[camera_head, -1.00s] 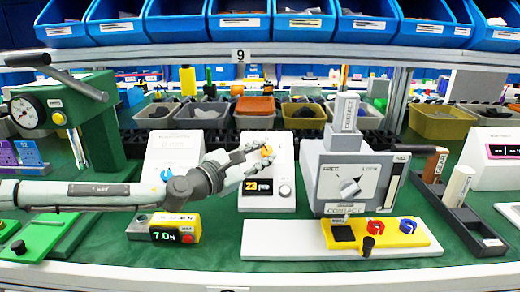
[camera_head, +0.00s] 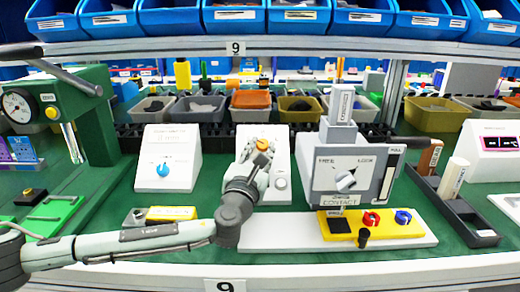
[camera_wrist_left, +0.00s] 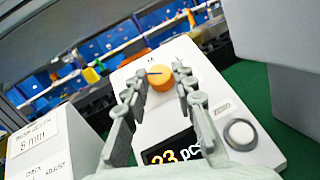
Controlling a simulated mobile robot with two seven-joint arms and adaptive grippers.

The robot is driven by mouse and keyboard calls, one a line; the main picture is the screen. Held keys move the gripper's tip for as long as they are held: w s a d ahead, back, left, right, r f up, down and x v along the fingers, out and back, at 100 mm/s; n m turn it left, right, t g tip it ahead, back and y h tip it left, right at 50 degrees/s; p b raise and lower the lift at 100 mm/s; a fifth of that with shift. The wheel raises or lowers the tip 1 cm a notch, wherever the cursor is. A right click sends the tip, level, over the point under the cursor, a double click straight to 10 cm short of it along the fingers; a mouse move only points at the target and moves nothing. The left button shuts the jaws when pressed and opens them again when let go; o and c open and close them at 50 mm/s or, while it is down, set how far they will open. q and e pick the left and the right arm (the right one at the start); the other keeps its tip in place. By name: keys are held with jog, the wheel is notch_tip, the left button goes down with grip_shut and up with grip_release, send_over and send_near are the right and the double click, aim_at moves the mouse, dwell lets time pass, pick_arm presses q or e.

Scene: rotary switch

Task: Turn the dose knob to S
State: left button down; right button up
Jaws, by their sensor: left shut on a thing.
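The orange knob (camera_head: 263,143) sits near the top of the sloping front of a white box (camera_head: 281,157). My left gripper (camera_head: 260,152) is at the knob, coming from below. In the left wrist view, its two fingers (camera_wrist_left: 157,80) are shut on the sides of the orange knob (camera_wrist_left: 160,79). A dark mark shows on the knob's face, toward the left. A letter M is readable just above the knob; I cannot make out an S. My right gripper is out of view.
A white box with a blue knob (camera_head: 162,171) stands to the left. A grey unit with a lever and dial (camera_head: 345,180) stands close on the right. A white board with a yellow panel (camera_head: 371,226) lies in front. A round grey button (camera_wrist_left: 240,133) is below right.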

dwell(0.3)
pick_arm(q)
jog(key=c, duration=1.2)
grip_release()
jog(key=v, duration=1.2)
